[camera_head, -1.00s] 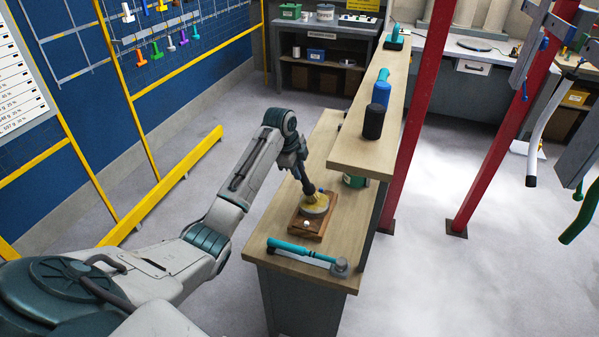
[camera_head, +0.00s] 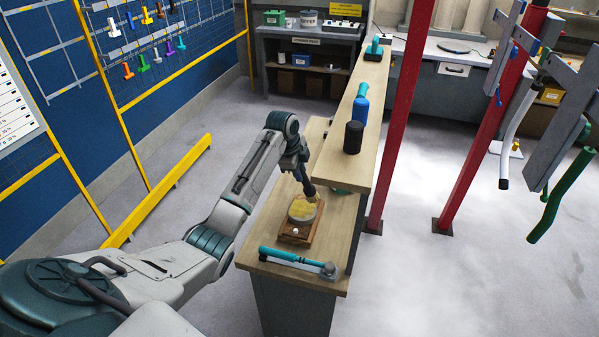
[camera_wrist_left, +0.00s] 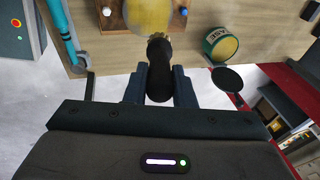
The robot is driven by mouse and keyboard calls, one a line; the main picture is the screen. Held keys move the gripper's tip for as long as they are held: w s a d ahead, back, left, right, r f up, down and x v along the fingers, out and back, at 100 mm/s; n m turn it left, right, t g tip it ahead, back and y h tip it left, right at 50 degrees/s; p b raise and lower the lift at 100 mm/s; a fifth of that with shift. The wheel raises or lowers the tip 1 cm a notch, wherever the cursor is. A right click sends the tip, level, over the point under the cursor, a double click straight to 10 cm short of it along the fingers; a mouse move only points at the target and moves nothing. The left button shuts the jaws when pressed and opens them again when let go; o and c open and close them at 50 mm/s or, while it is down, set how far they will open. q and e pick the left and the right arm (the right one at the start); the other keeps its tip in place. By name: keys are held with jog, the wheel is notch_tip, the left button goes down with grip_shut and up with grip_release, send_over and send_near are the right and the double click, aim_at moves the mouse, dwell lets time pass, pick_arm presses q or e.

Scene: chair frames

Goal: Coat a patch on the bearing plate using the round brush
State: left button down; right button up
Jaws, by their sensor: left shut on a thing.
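My left gripper (camera_head: 302,176) is shut on the dark handle of the round brush (camera_wrist_left: 159,72). The brush slants down from the gripper, with its yellowish head at the far right edge of the round bearing plate (camera_head: 302,212). I cannot tell whether the bristles touch it. Yellow coating shows on top of the plate, which has a pale rim and sits on a brown wooden block (camera_head: 288,238). In the left wrist view my gripper (camera_wrist_left: 160,88) shows around the handle, and the yellow area is cut by the top edge. My right gripper is not in view.
A green tin (camera_wrist_left: 220,44) stands right of the brush, mostly hidden by the raised shelf (camera_head: 348,167) in the head view. Black and blue cylinders (camera_head: 353,137) stand on that shelf.

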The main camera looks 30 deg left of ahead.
pick_arm(q)
notch_tip(320, 180, up, 2)
jog(key=shift+w+d+r+p, duration=0.1)
jog(key=shift+r+p, duration=0.15)
jog(key=shift+p, duration=0.1)
jog(key=shift+r, duration=0.35)
jog(key=shift+f, duration=0.1)
